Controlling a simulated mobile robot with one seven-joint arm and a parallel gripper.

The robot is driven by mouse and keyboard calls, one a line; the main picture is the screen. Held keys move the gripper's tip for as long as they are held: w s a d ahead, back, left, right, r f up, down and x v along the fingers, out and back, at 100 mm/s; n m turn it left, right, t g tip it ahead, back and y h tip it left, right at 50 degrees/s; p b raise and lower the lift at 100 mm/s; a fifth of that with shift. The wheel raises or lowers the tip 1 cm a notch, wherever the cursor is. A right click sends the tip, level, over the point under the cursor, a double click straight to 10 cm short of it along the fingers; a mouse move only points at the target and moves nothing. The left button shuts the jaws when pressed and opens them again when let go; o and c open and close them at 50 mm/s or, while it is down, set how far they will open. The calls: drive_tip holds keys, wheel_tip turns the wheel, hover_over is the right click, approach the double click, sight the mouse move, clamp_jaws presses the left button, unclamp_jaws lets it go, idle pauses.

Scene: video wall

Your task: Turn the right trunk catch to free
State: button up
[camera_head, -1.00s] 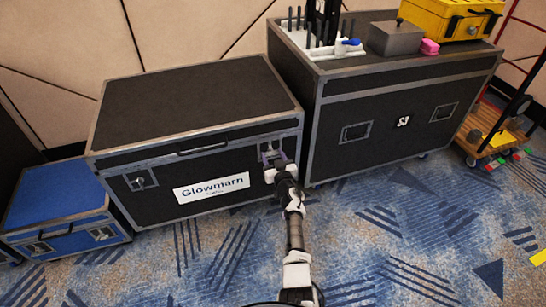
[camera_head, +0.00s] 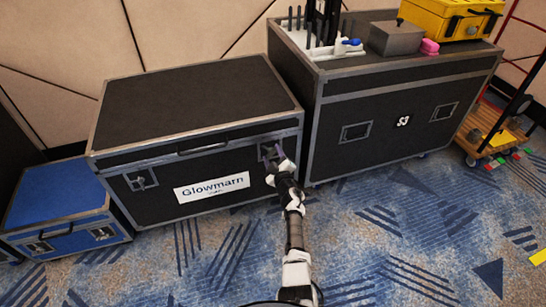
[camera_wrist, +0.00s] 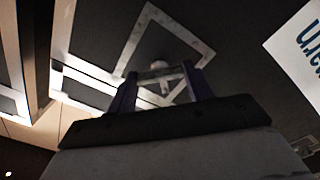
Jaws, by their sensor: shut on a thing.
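The black trunk (camera_head: 195,98) with silver edges and a white Glowmarn label (camera_head: 211,186) stands left of centre. Its right catch (camera_head: 279,145) is on the front face near the right corner, partly hidden by my gripper (camera_head: 269,153). In the wrist view the square catch plate (camera_wrist: 188,40) looks tilted like a diamond. The purple fingers of my gripper (camera_wrist: 160,78) are shut on the pale catch handle (camera_wrist: 160,72) in its middle. The left catch (camera_head: 141,180) is on the front face, apart from my gripper.
A taller black case (camera_head: 385,135) stands close on the right, with a grey box (camera_head: 394,38) and a yellow case (camera_head: 452,18) on top. A blue case (camera_head: 55,205) is at the left. The carpet (camera_head: 390,230) in front is clear.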

drive_tip(key=n+b, duration=0.1)
drive_tip(key=n, duration=0.7)
drive_tip(key=shift+f+n, duration=0.15)
drive_tip(key=shift+n, duration=0.15)
drive_tip(key=shift+b, duration=0.3)
drive_tip(key=o, duration=1)
drive_tip(key=shift+s, duration=0.1)
